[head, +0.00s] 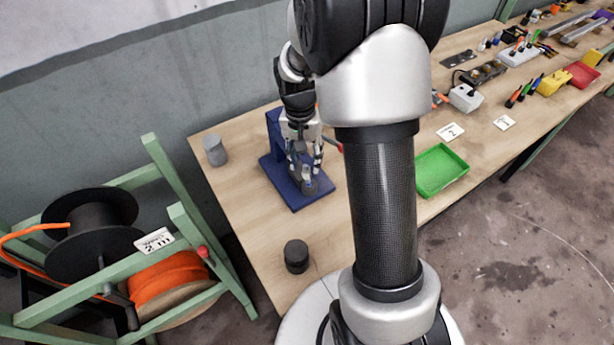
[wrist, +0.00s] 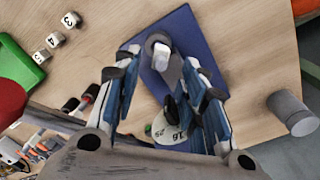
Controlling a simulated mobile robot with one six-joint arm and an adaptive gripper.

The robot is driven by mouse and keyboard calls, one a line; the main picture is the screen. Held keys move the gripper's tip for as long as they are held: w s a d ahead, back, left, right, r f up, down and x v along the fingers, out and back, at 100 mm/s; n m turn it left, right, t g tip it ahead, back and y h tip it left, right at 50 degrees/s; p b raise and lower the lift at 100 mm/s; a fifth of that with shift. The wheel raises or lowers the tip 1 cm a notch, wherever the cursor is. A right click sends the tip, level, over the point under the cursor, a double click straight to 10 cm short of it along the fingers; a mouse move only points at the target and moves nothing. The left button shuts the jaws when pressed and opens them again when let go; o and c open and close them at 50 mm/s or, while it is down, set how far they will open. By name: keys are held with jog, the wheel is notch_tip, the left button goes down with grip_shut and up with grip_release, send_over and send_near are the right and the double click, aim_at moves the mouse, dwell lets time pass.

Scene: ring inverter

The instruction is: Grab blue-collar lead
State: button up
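I cannot make out a lead with a blue collar in either view. My gripper (head: 306,172) is over the blue stand (head: 274,182) on the workbench, pointing down. In the wrist view its two fingers (wrist: 160,62) are spread apart. A grey rounded part with a pale top (wrist: 160,54) shows between and beyond the fingertips, on the blue base (wrist: 205,48). I cannot tell whether the fingers touch it. A white numbered disc (wrist: 182,136) shows between the fingers, nearer the palm.
A green tray (head: 440,170) lies right of the stand, partly behind my arm. A grey cylinder (head: 215,150) and a dark cylinder (head: 296,256) stand on the bench (head: 240,215). Several coloured slim items (head: 522,92) and boxes lie farther right. A cable-reel rack (head: 165,240) stands left.

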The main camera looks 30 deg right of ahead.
aim_at(307, 172)
jog(key=f, duration=0.1)
jog(key=f+b, duration=0.1)
jog(key=f, duration=0.3)
jog(key=shift+s+b, duration=0.35)
jog(key=shift+r, duration=0.1)
grip_shut()
